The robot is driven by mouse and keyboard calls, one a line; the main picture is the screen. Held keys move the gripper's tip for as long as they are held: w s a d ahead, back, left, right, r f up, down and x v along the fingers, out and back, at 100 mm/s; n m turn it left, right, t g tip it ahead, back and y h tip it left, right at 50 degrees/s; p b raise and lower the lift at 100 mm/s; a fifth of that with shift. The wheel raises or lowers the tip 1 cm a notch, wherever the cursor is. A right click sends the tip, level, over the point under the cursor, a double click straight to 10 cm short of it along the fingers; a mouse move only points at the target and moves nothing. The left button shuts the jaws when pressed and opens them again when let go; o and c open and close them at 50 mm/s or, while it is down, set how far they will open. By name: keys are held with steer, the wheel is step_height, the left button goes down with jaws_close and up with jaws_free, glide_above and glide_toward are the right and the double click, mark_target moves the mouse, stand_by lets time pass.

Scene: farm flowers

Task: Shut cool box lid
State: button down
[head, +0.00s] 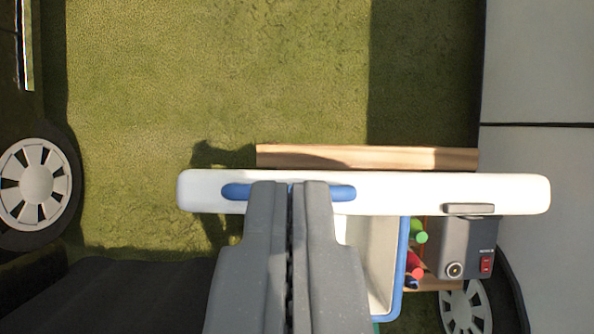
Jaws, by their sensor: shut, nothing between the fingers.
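The cool box lid (450,195) is a long white slab seen nearly edge-on across the middle of the head view, with a blue handle strip (236,191) on its edge. The lid stands open. Below it, part of the cool box shows: a pale inside wall (375,260) and a blue rim (404,255). My gripper (290,187) is shut and empty, its fingertips overlapping the blue handle strip in the picture. I cannot tell whether they touch it. My gripper hides much of the box and the middle of the lid.
A grey unit (465,245) with a red switch, plus green (420,236) and red (413,270) items, sits right of the box. A wooden board (370,157) lies behind the lid. Wheels flank both sides; a grey panel (540,70) stands right. Grass (220,75) is clear beyond.

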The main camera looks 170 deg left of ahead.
mark_target(347, 187)
steer(key=w+f+g+p, duration=0.1)
steer(key=w+f+p, duration=0.2)
steer(key=f, duration=1.1)
steer(key=shift+d+p, duration=0.35)
steer(key=s+b, duration=0.1)
steer(key=b, duration=0.5)
steer(key=shift+a+r, duration=0.1)
steer(key=shift+a, duration=0.05)
steer(key=shift+s+a+r+b, duration=0.1)
steer(key=shift+s+b, duration=0.25)
steer(key=shift+b, duration=0.45)
steer(key=shift+s+a+r+b, duration=0.1)
steer(key=shift+s+b, duration=0.25)
steer(key=shift+b, duration=0.4)
steer(key=shift+s+f+b, duration=0.1)
steer(key=shift+s+b, duration=0.2)
steer(key=shift+s, duration=0.15)
steer(key=shift+s+a, duration=0.1)
steer(key=shift+s, duration=0.1)
